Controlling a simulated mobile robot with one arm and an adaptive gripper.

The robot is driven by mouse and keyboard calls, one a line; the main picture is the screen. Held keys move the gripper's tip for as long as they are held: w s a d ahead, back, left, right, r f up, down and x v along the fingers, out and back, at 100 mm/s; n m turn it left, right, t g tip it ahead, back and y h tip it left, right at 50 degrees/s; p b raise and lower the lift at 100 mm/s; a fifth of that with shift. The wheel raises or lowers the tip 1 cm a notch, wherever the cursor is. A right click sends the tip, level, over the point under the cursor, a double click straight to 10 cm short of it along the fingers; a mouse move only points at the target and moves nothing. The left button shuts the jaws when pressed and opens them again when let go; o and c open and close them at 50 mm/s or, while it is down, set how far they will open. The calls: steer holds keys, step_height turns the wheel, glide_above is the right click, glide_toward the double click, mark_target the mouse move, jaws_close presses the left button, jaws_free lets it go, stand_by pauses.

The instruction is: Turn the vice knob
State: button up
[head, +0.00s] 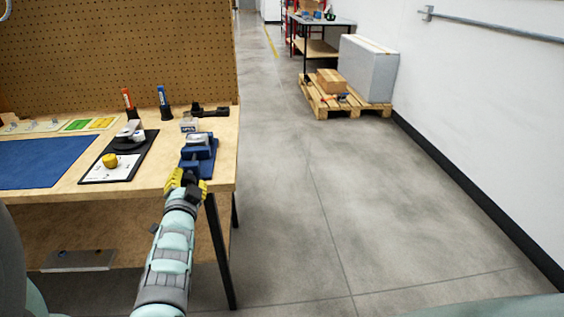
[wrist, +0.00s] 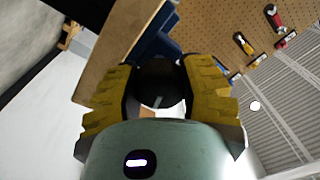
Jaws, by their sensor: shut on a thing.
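The blue vice (head: 199,154) sits at the right front corner of the wooden workbench. My gripper (head: 185,181) reaches up to the vice's near side at the bench's front edge. In the wrist view, the yellow fingers of my gripper (wrist: 160,85) are shut around the round, dark vice knob (wrist: 160,78), one finger on each side. The blue vice body (wrist: 150,45) shows partly behind the knob. In the head view the knob is mostly hidden by my gripper.
Red and blue markers (head: 163,100) stand behind. The floor (head: 320,190) to the right is clear up to a pallet (head: 345,105).

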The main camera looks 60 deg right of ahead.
steer(key=shift+f, duration=0.1)
steer(key=o, duration=1.2)
steer(key=shift+o, duration=0.2)
steer(key=shift+a, duration=0.1)
steer(key=v, duration=1.1)
steer(key=shift+s+a, duration=0.3)
steer(key=shift+r, duration=0.25)
